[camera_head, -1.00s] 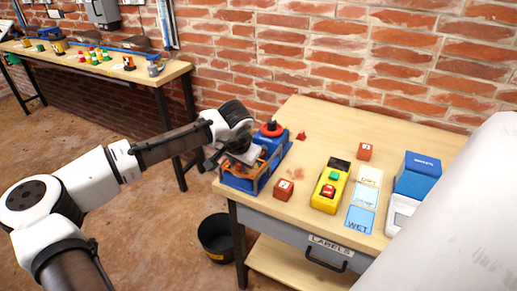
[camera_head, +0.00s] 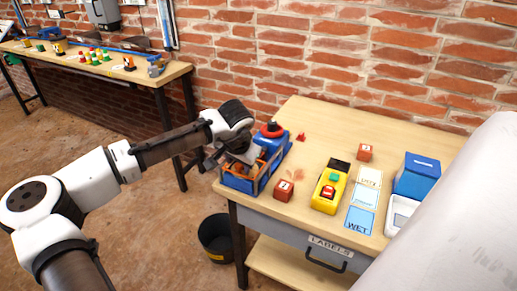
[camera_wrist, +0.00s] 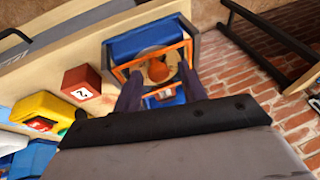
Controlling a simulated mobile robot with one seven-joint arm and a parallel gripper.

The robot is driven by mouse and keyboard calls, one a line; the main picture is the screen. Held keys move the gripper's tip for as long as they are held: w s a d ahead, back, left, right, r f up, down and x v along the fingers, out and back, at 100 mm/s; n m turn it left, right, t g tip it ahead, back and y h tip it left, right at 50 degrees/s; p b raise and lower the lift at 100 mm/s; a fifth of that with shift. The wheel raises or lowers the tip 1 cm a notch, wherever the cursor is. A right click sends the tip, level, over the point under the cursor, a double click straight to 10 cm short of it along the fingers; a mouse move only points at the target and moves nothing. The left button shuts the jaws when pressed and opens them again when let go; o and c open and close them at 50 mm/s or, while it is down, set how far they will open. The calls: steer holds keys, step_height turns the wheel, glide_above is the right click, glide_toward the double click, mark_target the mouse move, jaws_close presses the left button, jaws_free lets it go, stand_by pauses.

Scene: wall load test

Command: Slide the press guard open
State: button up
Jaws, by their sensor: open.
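The press (camera_head: 270,148) is a blue machine with a red ring on top, at the left end of the near bench. Its guard (camera_wrist: 130,64) is an orange-edged frame; orange parts show behind it in the wrist view. My gripper (camera_head: 238,162) is over the front left of the press, tilted downward. In the wrist view its two dark fingers (camera_wrist: 160,84) are apart, at the near side of the guard with an orange rounded part seen between them. I cannot tell whether the fingers touch the guard. My gripper hides part of the press in the head view.
Red numbered blocks (camera_head: 284,190), a yellow button box (camera_head: 330,188), label cards (camera_head: 361,219) and a blue box (camera_head: 418,176) stand right of the press. A black bucket (camera_head: 214,240) is on the floor. A brick wall (camera_head: 330,60) rises behind the bench.

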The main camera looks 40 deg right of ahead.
steer(key=shift+r+p, duration=2.5)
steer(key=shift+r, duration=0.8)
